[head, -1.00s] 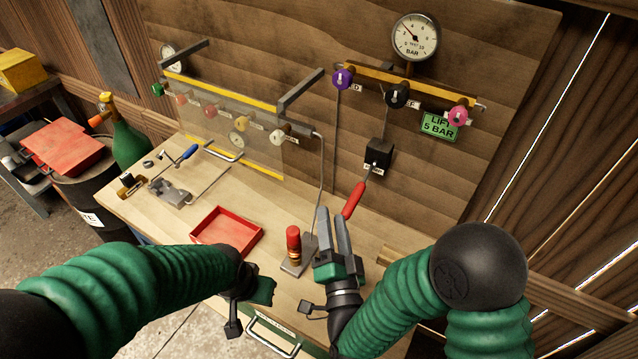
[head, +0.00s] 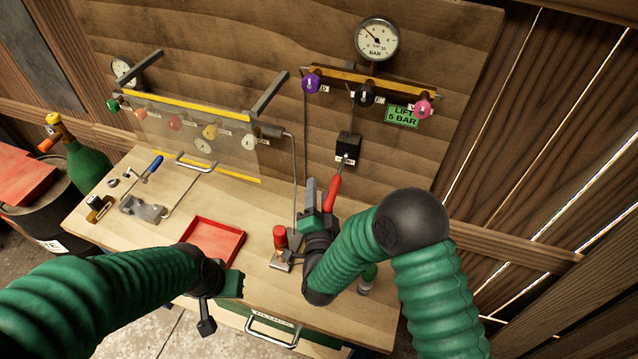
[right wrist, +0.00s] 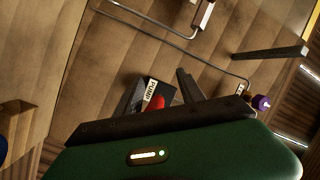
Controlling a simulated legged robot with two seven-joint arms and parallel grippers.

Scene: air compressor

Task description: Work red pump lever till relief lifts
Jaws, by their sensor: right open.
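The red pump lever (head: 333,190) slopes down from a black block (head: 348,147) on the wooden back board. My right gripper (head: 321,190) is open at the lever, its fingers pointing up toward the board. In the right wrist view, the red lever (right wrist: 157,103) shows between the two spread fingers, below a "PUMP" label (right wrist: 151,88); contact cannot be told. A round BAR gauge (head: 377,40) sits above a green "LIFT 5 BAR" sign (head: 402,116). My left gripper (head: 228,285) is low over the bench front; its jaws are unclear.
A red-capped brass fitting (head: 280,238) stands on the bench just left of my right gripper. A red tray (head: 212,240) lies further left. A clear panel (head: 190,128) covers several knobs. Purple, black and pink knobs line the yellow rail (head: 385,82).

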